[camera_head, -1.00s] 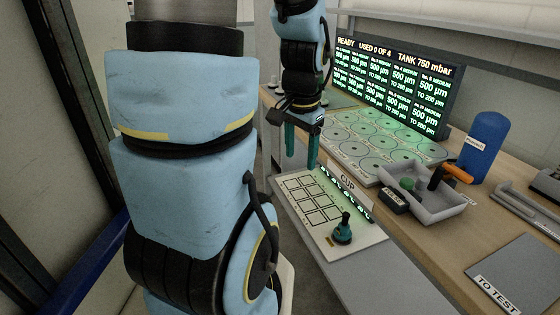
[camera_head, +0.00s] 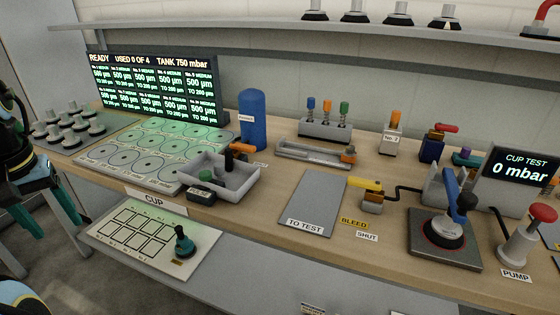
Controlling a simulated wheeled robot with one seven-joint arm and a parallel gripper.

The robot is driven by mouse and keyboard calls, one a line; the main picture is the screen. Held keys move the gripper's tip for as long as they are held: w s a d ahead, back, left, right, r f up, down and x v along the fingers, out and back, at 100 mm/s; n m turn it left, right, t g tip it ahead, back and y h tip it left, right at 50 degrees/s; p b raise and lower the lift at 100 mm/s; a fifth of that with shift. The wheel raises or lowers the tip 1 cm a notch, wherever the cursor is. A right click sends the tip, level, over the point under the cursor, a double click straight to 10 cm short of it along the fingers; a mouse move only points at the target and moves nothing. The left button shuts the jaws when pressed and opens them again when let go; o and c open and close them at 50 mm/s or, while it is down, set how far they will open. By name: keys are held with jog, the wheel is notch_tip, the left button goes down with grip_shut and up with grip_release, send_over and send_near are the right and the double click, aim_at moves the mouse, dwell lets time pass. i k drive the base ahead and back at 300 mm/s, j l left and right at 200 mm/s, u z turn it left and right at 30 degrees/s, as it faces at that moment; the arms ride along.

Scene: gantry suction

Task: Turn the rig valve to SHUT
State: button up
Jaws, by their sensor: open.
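The rig valve (camera_head: 372,203) stands on the bench right of centre, a brass-coloured body with a yellow lever (camera_head: 364,185). The lever points left from the body. A yellow BLEED label (camera_head: 354,222) and a white SHUT label (camera_head: 367,237) lie on the bench in front of it. A black hose runs from the valve to the cup test rig (camera_head: 443,238) on its right. My gripper (camera_head: 54,222) is at the far left edge, open, teal fingers pointing down, in front of the bench and far from the valve. It is partly cut off by the frame.
The grey TO TEST plate (camera_head: 313,203) lies just left of the valve. The CUP TEST screen (camera_head: 522,170) reads 0 mbar. The red-topped pump (camera_head: 527,237) stands at the right. A grey tray (camera_head: 222,176), blue tank (camera_head: 253,118) and cup board (camera_head: 150,237) lie between my gripper and the valve.

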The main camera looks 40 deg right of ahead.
aim_at(362, 183)
jog(key=i+l+z, duration=0.35)
jog(key=i+z, duration=0.1)
jog(key=z, duration=0.25)
jog(key=i+l, duration=0.05)
